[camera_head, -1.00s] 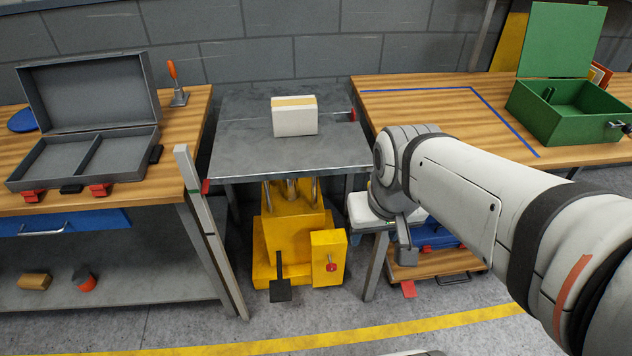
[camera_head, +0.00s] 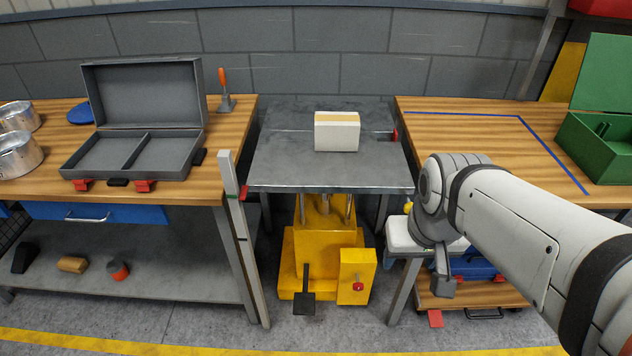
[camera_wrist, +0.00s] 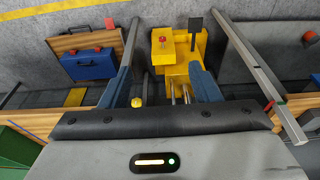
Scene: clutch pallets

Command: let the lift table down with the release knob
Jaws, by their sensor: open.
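The lift table has a grey steel top (camera_head: 285,160) raised on a yellow base (camera_head: 305,262), with a white box (camera_head: 337,138) on the top. The red release knob (camera_head: 358,286) is on the front of a yellow housing (camera_head: 348,262) at the base's right. A black pedal (camera_head: 304,302) is at its left. In the wrist view the knob (camera_wrist: 163,40) shows beyond my gripper (camera_wrist: 162,82), whose blue fingers are spread with nothing between them. My gripper is apart from the knob.
An upright post (camera_head: 238,235) stands left of the lift table, with a red pointer (camera_head: 243,193) beside the top's edge. Wooden benches flank it; the left one (camera_head: 225,150) holds an open grey case (camera_head: 140,120). A blue case (camera_head: 475,266) lies low on the right. The floor in front is clear.

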